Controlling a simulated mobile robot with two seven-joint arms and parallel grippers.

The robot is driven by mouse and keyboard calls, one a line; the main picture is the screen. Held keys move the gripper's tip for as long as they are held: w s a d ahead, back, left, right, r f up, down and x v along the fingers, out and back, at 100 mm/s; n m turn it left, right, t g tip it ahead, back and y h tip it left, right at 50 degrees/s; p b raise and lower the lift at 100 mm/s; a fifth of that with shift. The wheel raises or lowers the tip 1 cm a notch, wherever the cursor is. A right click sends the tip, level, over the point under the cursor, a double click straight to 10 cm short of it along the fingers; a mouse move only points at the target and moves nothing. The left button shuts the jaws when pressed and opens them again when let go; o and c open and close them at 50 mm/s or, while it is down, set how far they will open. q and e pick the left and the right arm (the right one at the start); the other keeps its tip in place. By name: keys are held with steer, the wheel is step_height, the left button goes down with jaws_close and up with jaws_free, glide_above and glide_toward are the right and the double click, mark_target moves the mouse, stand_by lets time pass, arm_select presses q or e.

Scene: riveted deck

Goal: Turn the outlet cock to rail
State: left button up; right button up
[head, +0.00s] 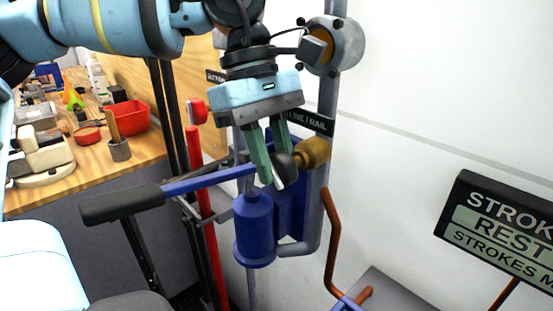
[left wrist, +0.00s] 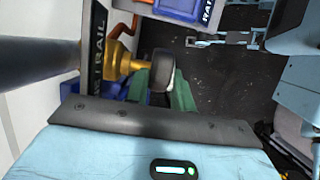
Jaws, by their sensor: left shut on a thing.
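The outlet cock has a brass body (head: 314,152) on the grey upright pipe, with a dark knob-like handle (head: 284,166) at its left. My left gripper (head: 277,172) has its green fingers shut on this handle. In the left wrist view, the brass body (left wrist: 118,62) and the dark handle (left wrist: 162,70) show just beyond the gripper; the fingers hide part of the handle. A black label (head: 309,122) above the cock reads "RAIL" at its right end; its left end is partly hidden. My right gripper is in neither view.
A blue pump (head: 254,228) stands below the cock, and a lever with a black grip (head: 120,204) reaches left. An orange pipe (head: 332,240) runs down at right. A sign (head: 500,225) stands far right.

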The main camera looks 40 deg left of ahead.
arm_select(q)
steer(key=h, duration=0.1)
steer(key=h+b, duration=0.1)
steer(key=h, duration=0.1)
steer(key=shift+w+a+f, duration=0.1)
steer(key=shift+a+f, duration=0.1)
steer(key=shift+f, duration=0.05)
steer(key=h+b, duration=0.3)
steer(key=shift+a+f, duration=0.1)
steer(key=shift+f, duration=0.15)
steer(key=shift+g+h+b, duration=0.3)
steer(key=shift+h+b, duration=0.4)
steer(key=shift+h, duration=0.1)
steer(key=shift+h+b, duration=0.3)
steer(key=shift+h, duration=0.1)
steer(key=o, duration=1)
steer(key=shift+v, duration=3.9)
steer(key=shift+p, duration=0.3)
